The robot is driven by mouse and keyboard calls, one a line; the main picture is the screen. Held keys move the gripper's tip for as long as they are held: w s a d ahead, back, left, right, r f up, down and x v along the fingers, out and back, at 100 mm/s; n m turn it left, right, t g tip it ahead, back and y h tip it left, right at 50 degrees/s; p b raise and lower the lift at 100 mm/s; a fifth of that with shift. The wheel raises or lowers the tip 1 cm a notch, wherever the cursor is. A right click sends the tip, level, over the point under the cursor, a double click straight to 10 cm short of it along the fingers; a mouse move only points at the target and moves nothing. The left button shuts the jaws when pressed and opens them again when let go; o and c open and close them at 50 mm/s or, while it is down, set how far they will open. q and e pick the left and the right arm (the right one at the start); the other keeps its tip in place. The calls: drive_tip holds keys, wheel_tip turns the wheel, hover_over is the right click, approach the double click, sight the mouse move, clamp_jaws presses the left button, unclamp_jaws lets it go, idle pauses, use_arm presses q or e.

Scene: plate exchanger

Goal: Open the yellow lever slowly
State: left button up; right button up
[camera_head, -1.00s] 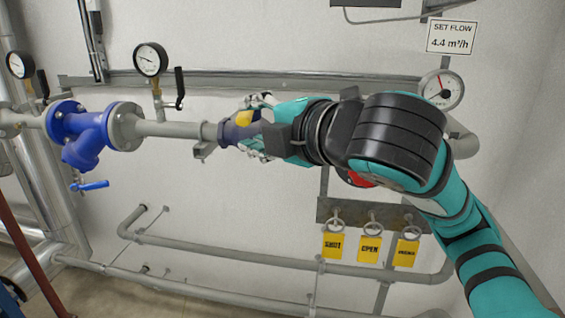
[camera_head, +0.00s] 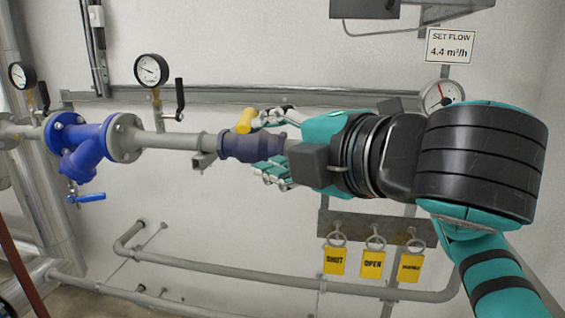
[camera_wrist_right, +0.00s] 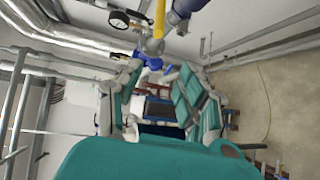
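The yellow lever (camera_head: 246,120) sits on the dark blue-purple valve (camera_head: 250,147) in the grey pipe, in the middle of the head view. My right gripper (camera_head: 268,143) is just right of the lever, with fingers spread above and below the valve body. The upper finger is close to the lever; contact cannot be told. In the right wrist view the lever (camera_wrist_right: 159,18) shows at the top, beyond the gap between the parted fingers of the right gripper (camera_wrist_right: 157,75). Nothing shows held in that gap. My left gripper is not in view.
A blue flanged strainer (camera_head: 82,143) and a pressure gauge (camera_head: 151,70) are to the left. A flow gauge (camera_head: 440,95) is partly hidden behind my right arm. Yellow tags (camera_head: 372,263) hang below. The wall between the valve and the lower pipe (camera_head: 250,263) is clear.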

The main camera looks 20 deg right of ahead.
drive_tip(key=shift+s+b, duration=0.75)
drive_tip(key=shift+s, duration=0.6)
